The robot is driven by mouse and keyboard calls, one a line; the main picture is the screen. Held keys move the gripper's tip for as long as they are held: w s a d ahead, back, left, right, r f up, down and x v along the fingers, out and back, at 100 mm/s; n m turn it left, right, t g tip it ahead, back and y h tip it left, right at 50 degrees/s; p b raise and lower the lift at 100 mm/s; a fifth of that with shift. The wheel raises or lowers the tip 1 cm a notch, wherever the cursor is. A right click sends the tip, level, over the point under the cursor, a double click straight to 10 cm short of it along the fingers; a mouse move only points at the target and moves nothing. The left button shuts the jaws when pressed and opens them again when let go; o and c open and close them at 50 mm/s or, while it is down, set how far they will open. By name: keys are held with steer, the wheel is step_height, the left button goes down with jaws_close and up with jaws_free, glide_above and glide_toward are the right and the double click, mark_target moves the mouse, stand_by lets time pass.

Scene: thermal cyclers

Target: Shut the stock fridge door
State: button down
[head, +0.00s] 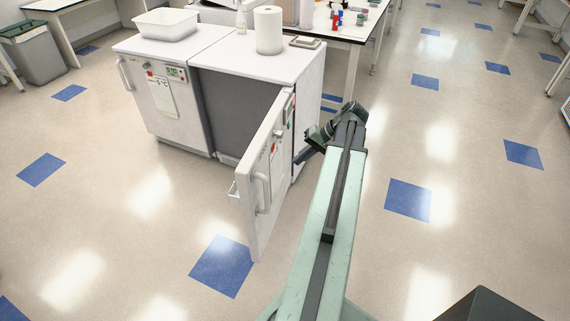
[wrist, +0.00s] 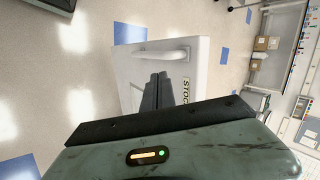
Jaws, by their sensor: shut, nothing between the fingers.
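The stock fridge is the right-hand white under-counter unit (head: 262,57) in the head view. Its door (head: 262,210) stands wide open, swung out towards me from the right side, and its dark interior (head: 238,112) shows. A white handle (head: 262,192) is on the door's outer face, near the free edge. In the wrist view the door (wrist: 200,65) bears lettering starting "STOC", with the handle (wrist: 160,54) above my fingers. My gripper (head: 302,158) is shut and empty on the outer-face side of the door, near its hinge half. I cannot tell whether it touches the door.
A second white fridge (head: 147,85) with its door closed stands to the left. A white tub (head: 165,24), a paper roll (head: 268,30) and a small device (head: 305,42) are on top. Open floor (head: 120,235) lies in front. A bench (head: 350,30) stands behind.

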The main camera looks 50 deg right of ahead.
steer(key=b+x, duration=0.8)
steer(key=x, duration=0.4)
steer(key=shift+w+a, duration=0.45)
steer(key=shift+w, duration=0.1)
steer(key=shift+r, duration=0.15)
